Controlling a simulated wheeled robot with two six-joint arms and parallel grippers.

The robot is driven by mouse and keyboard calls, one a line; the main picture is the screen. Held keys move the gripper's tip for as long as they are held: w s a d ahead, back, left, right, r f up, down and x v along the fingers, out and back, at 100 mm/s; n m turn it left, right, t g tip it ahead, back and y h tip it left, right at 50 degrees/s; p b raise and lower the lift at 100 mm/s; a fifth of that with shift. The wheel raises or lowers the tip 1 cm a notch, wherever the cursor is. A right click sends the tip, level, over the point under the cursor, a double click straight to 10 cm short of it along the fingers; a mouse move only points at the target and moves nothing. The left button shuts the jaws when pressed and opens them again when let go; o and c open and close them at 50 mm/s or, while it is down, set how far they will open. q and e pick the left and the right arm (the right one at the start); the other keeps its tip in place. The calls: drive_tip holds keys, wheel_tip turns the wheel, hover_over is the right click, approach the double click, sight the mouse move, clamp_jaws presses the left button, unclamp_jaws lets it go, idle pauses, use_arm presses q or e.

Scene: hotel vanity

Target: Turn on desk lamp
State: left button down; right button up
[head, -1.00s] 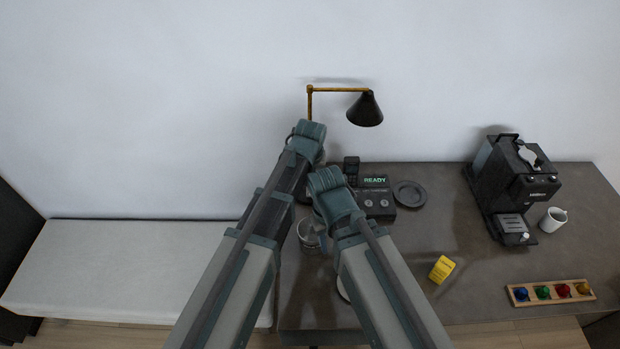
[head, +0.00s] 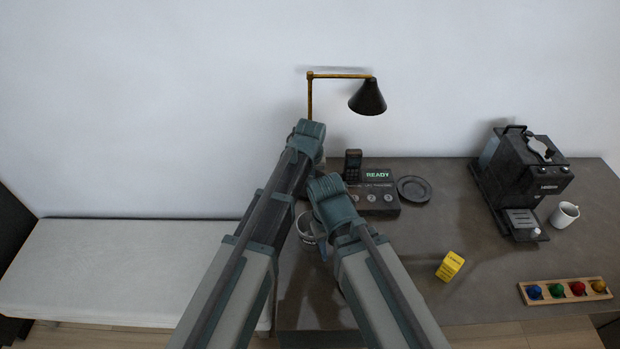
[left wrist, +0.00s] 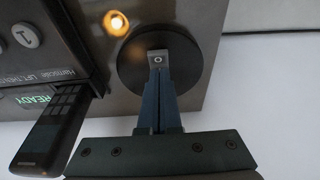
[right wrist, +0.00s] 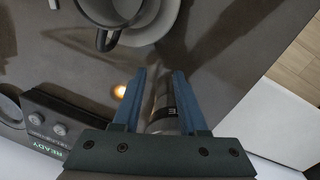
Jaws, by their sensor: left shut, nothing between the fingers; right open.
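The desk lamp has a brass arm and a dark cone shade (head: 368,97) in the head view. I see no clear glow from the shade. Its round dark base (left wrist: 190,75) shows in the left wrist view. My left gripper (left wrist: 158,60) is shut and empty, with its tips at a small square piece with a ring mark over the base. Whether they touch it, I cannot tell. My right gripper (right wrist: 160,72) is open. A clear or shiny cylinder with a dark label (right wrist: 163,115) shows between its fingers, apparently beyond them. In the head view my arms hide the lamp base and fingertips.
A black console reading READY (head: 377,200) with a handset (head: 353,165) stands right of my arms. Beyond are a dark round dish (head: 414,189), a coffee machine (head: 525,170), a white mug (head: 564,216), a yellow box (head: 449,266) and a colored-ball tray (head: 566,291).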

use_arm(q)
drive_tip(key=shift+s, duration=0.1)
drive_tip(key=shift+s, duration=0.75)
drive_tip(key=shift+r, duration=0.2)
use_arm(e)
drive_tip(key=shift+r, duration=0.2)
use_arm(q)
drive_tip(key=shift+s+r+p, duration=0.15)
drive_tip(key=shift+r+p, duration=0.4)
drive_tip(key=shift+p, duration=0.25)
use_arm(e)
drive_tip(key=shift+d+r, duration=0.1)
drive_tip(key=shift+r, duration=0.5)
use_arm(q)
drive_tip(key=p+v, duration=1.2)
drive_tip(key=shift+s+r, duration=0.2)
drive_tip(key=shift+s, duration=0.15)
use_arm(e)
wheel_tip(320, 180, up, 12)
drive_tip(key=shift+s+d, duration=0.2)
drive_tip(key=shift+d, duration=0.2)
drive_tip(key=shift+f, duration=0.1)
